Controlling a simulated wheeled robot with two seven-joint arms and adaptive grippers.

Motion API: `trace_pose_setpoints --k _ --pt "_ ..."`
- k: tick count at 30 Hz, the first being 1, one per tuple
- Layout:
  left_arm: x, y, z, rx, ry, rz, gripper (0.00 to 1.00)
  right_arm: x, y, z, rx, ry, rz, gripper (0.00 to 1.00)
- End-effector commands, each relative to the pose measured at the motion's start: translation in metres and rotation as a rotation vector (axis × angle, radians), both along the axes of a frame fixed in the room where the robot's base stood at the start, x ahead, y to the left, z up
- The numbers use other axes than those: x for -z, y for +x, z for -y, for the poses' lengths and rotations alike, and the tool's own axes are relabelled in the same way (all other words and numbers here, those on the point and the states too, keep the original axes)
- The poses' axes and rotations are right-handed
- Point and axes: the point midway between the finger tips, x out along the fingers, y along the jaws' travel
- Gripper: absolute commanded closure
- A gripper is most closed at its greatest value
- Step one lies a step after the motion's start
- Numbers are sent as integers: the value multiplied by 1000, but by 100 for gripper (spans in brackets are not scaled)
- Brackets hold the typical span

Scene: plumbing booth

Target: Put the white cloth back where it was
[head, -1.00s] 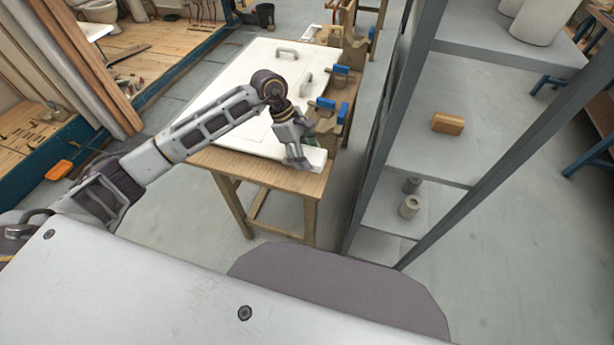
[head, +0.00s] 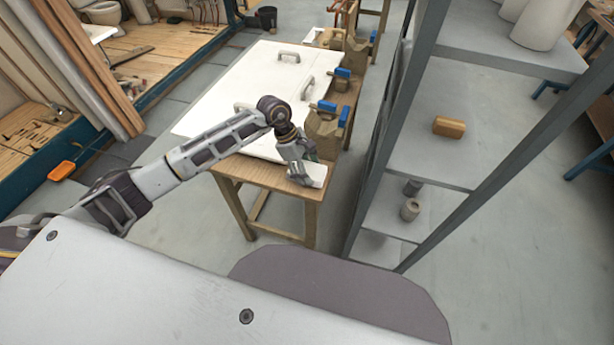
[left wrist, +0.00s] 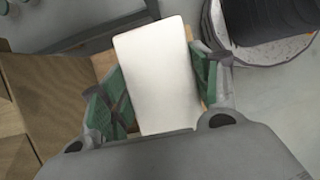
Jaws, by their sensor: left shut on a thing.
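The white cloth (head: 315,174) looks like a flat, pale rectangle, and it also shows in the left wrist view (left wrist: 160,75) between the green finger pads. My left gripper (head: 303,170) is shut on it, at the near right corner of the wooden table (head: 262,176). In the left wrist view my left gripper (left wrist: 156,92) has one pad along each long side of the cloth. I cannot tell whether the cloth touches the table top. My right gripper is not in view.
A large white panel with grey handles (head: 245,85) covers most of the table. Brown blocks with blue-handled clamps (head: 327,118) line its right side.

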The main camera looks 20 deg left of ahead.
Motion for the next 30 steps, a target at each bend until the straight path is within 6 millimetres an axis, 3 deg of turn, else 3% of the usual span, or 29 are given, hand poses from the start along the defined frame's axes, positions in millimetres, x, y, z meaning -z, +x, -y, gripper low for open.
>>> trace_pose_setpoints --k 11,21,30 --pt "4 0 0 0 0 -1 60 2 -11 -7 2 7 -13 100" --pt "35 -1 0 0 0 -1 60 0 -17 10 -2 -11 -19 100" --pt "38 0 0 1 1 0 60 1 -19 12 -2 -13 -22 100"
